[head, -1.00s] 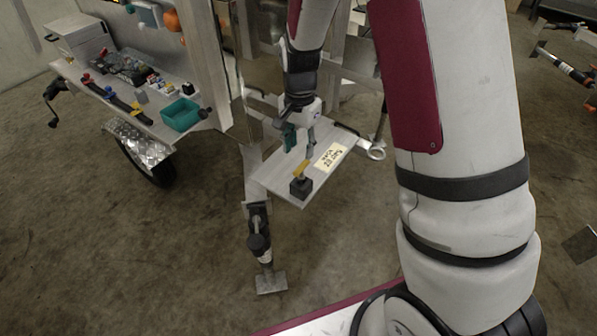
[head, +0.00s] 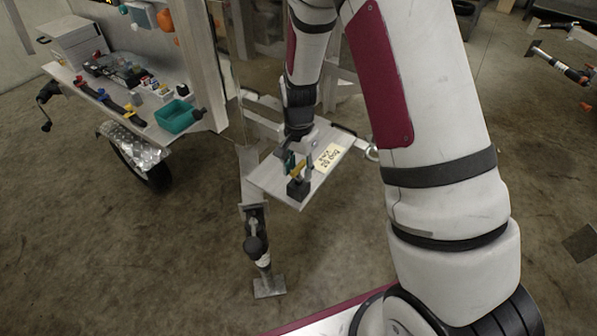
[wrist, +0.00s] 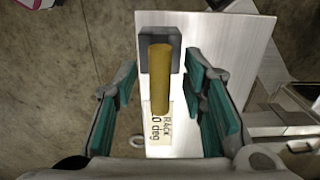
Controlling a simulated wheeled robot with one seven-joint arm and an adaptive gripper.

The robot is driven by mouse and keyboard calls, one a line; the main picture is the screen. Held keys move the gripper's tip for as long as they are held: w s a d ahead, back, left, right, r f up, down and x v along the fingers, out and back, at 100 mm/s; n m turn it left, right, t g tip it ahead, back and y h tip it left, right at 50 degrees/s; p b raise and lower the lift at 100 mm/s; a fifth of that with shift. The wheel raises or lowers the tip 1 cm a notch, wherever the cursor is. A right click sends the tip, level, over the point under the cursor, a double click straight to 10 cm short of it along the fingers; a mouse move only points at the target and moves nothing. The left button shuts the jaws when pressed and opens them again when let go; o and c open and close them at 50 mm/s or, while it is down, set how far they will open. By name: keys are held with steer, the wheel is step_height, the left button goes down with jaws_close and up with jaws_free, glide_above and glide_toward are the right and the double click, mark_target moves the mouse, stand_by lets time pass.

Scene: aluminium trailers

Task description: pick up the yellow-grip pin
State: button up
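The yellow-grip pin (wrist: 161,80) stands in a dark block (wrist: 146,61) on the metal plate (wrist: 258,32) in the wrist view. In the head view the pin (head: 299,168) is small and partly hidden by my gripper (head: 298,162), with the dark block (head: 298,189) below it. My gripper (wrist: 160,82) is open, with one teal-padded finger on each side of the yellow grip. Gaps show between the grip and both fingers, so nothing is held.
A paper label (head: 328,158) lies on the plate beside the block. A trailer shelf at left holds a teal bin (head: 178,117) and several small items. A jack leg (head: 258,250) stands below the plate. A metal upright (head: 214,65) rises left of my arm.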

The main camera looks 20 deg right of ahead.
jaws_close()
